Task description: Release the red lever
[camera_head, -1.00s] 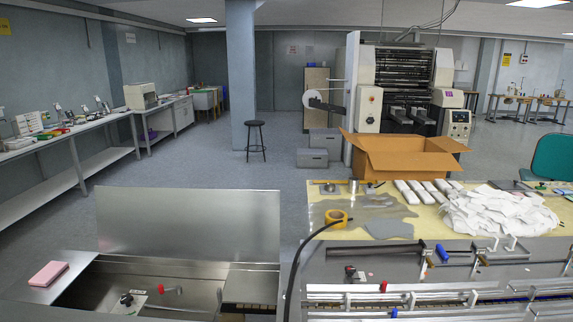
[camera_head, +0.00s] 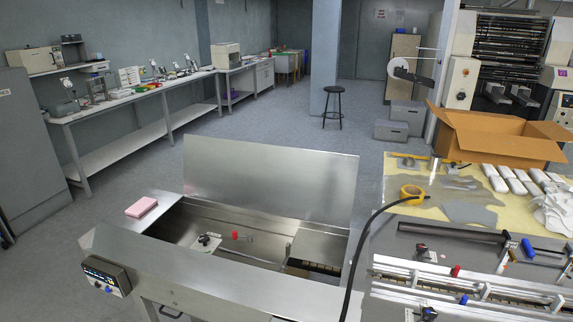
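A small red lever (camera_head: 235,235) with a metal rod sits inside the open steel compartment (camera_head: 165,222) of the flow wrapper, left of the picture's middle. A black knob on a pale plate (camera_head: 206,241) is just left of it. Another red handle (camera_head: 455,270) shows on the rail assembly at the lower right. I cannot tell from the view which of the two the task names. Neither of my grippers shows in the view.
The raised steel lid (camera_head: 270,180) stands behind the compartment. A pink block (camera_head: 141,207) lies on its left ledge. A control panel (camera_head: 105,276) is at the front left. A black cable (camera_head: 362,245) arches beside the compartment.

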